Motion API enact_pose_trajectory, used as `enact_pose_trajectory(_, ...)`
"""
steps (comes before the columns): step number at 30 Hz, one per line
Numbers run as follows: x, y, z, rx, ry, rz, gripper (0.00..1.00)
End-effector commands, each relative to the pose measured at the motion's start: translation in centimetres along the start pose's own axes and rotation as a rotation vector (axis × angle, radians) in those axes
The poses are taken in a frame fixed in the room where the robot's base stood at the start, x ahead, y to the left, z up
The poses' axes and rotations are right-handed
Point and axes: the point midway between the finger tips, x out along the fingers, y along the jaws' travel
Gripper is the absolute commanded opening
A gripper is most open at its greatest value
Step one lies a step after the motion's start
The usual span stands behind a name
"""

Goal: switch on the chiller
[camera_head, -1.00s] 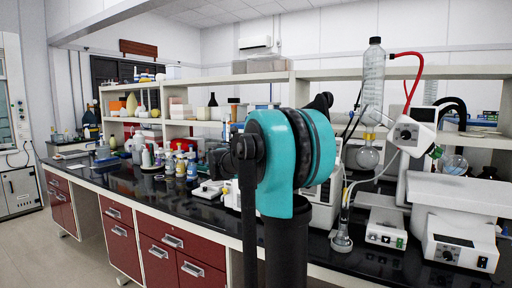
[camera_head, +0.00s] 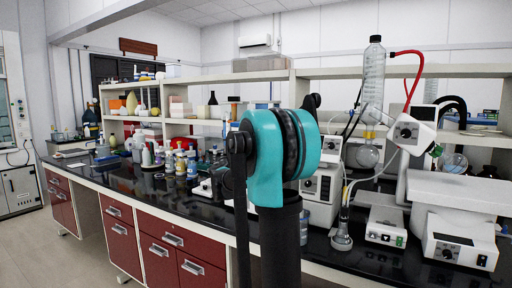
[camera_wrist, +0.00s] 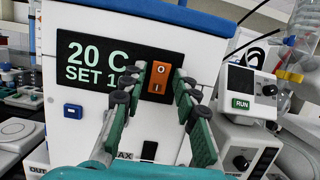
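The chiller (camera_wrist: 60,118) is a white box with a blue top, filling much of the wrist view. Its black panel reads "20 C" and "SET 1", the end of the second line hidden by my left finger. An orange rocker switch (camera_wrist: 158,80) marked O above and I below sits right of the digits; I cannot tell which side is pressed. My gripper (camera_wrist: 160,78) is open and empty, its green-padded fingers either side of the switch in the picture. Whether it touches the panel is unclear. In the head view my arm hides the gripper, and I cannot make out the chiller.
A small white unit with a green RUN label (camera_wrist: 240,103) stands right of the chiller. In the head view, glassware with a red hose (camera_head: 408,62) rises at the right, and several bottles (camera_head: 170,160) stand on the black bench to the left.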

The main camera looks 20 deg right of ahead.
Motion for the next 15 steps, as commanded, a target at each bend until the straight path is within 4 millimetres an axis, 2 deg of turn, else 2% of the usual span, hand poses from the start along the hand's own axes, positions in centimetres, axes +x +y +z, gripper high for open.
enact_pose_trajectory(10,-0.1,0.0,0.0,0.0,0.001,0.0,0.4)
enact_pose_trajectory(15,-1.6,0.1,0.0,0.001,0.001,0.003,0.4)
